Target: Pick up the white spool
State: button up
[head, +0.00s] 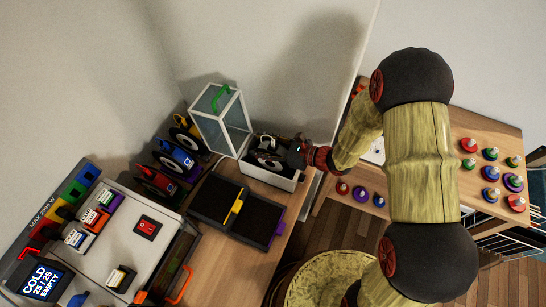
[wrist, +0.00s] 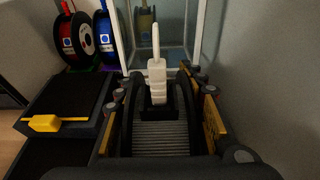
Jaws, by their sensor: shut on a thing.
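The white spool (wrist: 160,138) is seen edge-on in the wrist view, with pale ridged windings between two dark flanges. A white upright piece with a thin tip (wrist: 157,78) stands just beyond it. My gripper (wrist: 162,112) has its fingers on the left and right sides of the spool and is shut on it. In the head view the spool (head: 268,160) shows as a dark disc in or just over a white open box, with my gripper (head: 298,155) at its right. I cannot tell whether it is clear of the box.
The white box (head: 283,181) stands at the table's back right, beside a glass-sided case (head: 222,118). Black trays with a yellow handle (head: 237,205) lie in front. Red (head: 155,181) and blue (head: 178,158) spools stand at left. A printer (head: 125,235) fills the front left.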

grip_shut()
jog(key=shift+r, duration=0.15)
